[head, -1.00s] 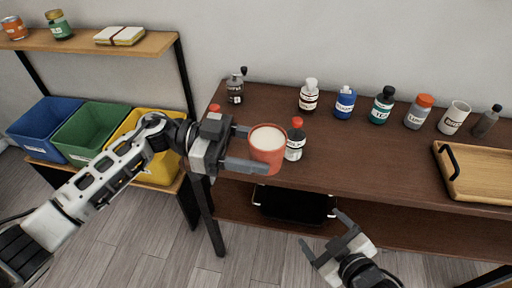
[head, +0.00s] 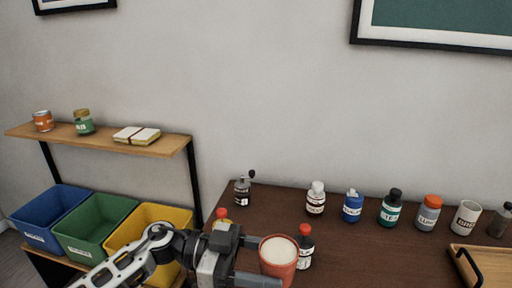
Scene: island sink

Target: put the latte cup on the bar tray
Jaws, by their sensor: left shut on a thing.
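The latte cup (head: 278,263) is a terracotta-red cup filled with a pale, creamy drink. It is upright near the bottom centre of the head view. My left gripper (head: 262,262) comes in from the left and is shut on the cup, one finger behind it and one in front. The cup's lower part is cut off by the picture's edge. The bar tray (head: 490,258) is light wood with a dark handle and lies on the brown table at the lower right corner, only partly in view. My right gripper is out of view.
A red-capped bottle (head: 305,246) is close beside the latte cup. The brown table (head: 375,255) is bare between there and the tray.

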